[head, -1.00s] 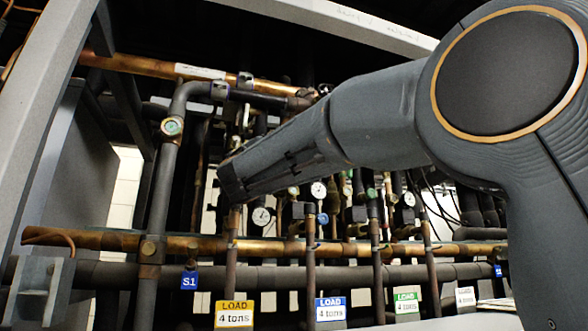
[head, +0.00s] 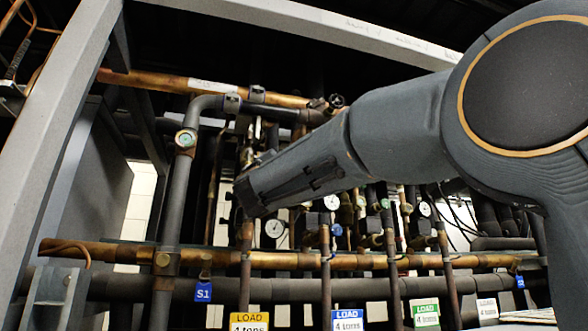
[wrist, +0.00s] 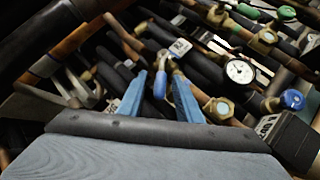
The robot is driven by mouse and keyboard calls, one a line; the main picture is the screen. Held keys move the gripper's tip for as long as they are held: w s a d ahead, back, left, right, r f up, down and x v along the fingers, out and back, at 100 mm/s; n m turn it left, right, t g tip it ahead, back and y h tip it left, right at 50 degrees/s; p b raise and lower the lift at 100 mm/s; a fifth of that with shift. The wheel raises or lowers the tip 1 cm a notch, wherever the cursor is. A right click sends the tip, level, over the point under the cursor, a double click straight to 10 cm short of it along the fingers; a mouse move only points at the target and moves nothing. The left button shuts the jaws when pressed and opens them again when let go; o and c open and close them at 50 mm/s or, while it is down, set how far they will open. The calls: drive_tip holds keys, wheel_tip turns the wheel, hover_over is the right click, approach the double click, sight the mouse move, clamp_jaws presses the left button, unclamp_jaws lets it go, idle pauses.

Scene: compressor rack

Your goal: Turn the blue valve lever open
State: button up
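The blue valve lever (wrist: 159,86) shows in the wrist view as a short blue handle on a metal stem. It appears between the two light-blue fingers of my gripper (wrist: 159,75). The fingers are apart, with a gap visible on each side of the lever. I cannot tell how deep the lever sits between them. In the head view my dark gripper body (head: 248,195) is in front of the pipes, and it hides the lever and the fingertips.
Pipes, valves and a white gauge (wrist: 240,71) crowd around the fingers. A round blue cap (wrist: 292,100) is at the right. In the head view a copper pipe (head: 300,262) runs below my gripper, and a grey frame post (head: 60,130) stands at the left.

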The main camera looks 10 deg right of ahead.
drive_tip(key=b+v, duration=0.2)
drive_tip(key=v, duration=0.6)
